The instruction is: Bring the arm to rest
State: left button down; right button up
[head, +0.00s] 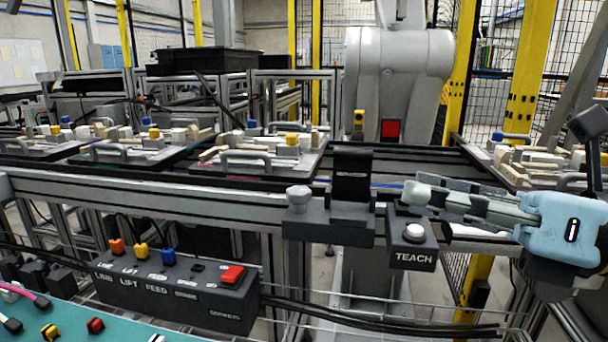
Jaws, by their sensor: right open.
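My right gripper (428,190) comes in from the right edge, with a pale blue body and grey fingers pointing left. Its jaws are open, and I see nothing between them. Its fingertips are just above the dark TEACH box (412,259) with its white round button (413,232). I cannot tell whether the fingers touch the box. My left gripper is not in view.
A dark bracket (352,180) and a grey knob (298,197) stand left of the fingertips on the rail. A socket box (170,282) with coloured plugs is lower left. Pallets (262,165) with blocks line the conveyor. A grey robot column (395,75) stands behind.

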jog(key=w+d+r+m+t+h, duration=0.2)
jog(key=d+m+t+h, duration=0.4)
jog(key=m, duration=0.5)
jog(key=w+d+r+m+t+h, duration=0.25)
jog(key=d+m+t+h, duration=0.3)
jog(key=m, duration=0.55)
jog(key=s+d+f+m+g+h, duration=0.3)
jog(key=d+f+m+g+h, duration=0.1)
jog(key=f+m, duration=0.3)
jog(key=s+d+f+m+g+h, duration=0.3)
jog(key=d+f+m+g+h, duration=0.15)
jog(key=f+m, duration=0.3)
jog(key=s+a+f+m+g+y, duration=0.25)
jog(key=s+f+g, duration=0.25)
jog(key=s+f, duration=0.25)
jog(key=s+a+f+m+g+y, duration=0.1)
jog(key=s+a+f+m+g, duration=0.35)
jog(key=s, duration=0.45)
notch_tip(320, 180, down, 27)
jog(key=s+d+n+g, duration=0.1)
jog(key=s+d+g, duration=0.1)
jog(key=s+d, duration=0.1)
jog(key=s+f, duration=1.6)
jog(key=s, duration=0.2)
jog(key=shift+s+d+f+g, duration=0.15)
jog(key=shift+s+d+g, duration=0.2)
jog(key=shift+d+g, duration=0.1)
